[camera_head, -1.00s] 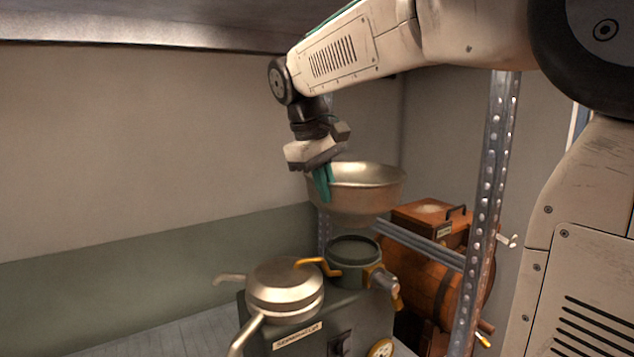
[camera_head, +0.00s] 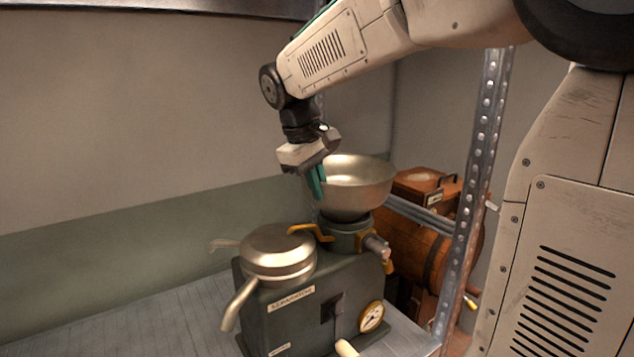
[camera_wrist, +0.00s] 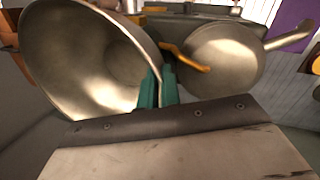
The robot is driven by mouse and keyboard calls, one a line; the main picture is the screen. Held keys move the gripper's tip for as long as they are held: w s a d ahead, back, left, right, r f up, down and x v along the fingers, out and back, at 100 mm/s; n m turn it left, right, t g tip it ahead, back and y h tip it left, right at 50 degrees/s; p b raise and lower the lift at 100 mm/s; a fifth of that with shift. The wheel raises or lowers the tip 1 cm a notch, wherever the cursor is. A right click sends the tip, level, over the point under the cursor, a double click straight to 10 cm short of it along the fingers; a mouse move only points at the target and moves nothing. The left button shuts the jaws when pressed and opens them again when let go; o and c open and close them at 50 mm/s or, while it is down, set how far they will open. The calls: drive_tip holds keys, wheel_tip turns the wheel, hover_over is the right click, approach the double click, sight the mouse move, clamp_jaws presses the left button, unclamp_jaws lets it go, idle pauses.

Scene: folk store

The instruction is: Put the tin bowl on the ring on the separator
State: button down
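The tin bowl (camera_head: 357,188) is right at the ring (camera_head: 350,237) on top of the separator (camera_head: 300,318), in the head view. It looks about level; whether it touches the ring or is just above I cannot tell. My gripper (camera_head: 316,182) is at the bowl's left rim, its green fingers shut on the rim. In the wrist view, the bowl (camera_wrist: 85,60) fills the left side, and my gripper's fingers (camera_wrist: 158,90) pinch its wall. The bowl hides most of the ring's top.
A metal pan-like drum with spouts (camera_head: 279,253) sits on the separator left of the ring, beside a yellow handle (camera_head: 312,231). A perforated metal post (camera_head: 478,170) stands right. A wooden barrel (camera_head: 425,250) is behind it. The shelf at left (camera_head: 150,325) is clear.

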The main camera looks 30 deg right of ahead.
drive_tip(key=shift+f, duration=0.1)
idle(0.3)
drive_tip(key=c, duration=1.5)
unclamp_jaws()
drive_tip(key=shift+c, duration=0.2)
drive_tip(key=v, duration=0.8)
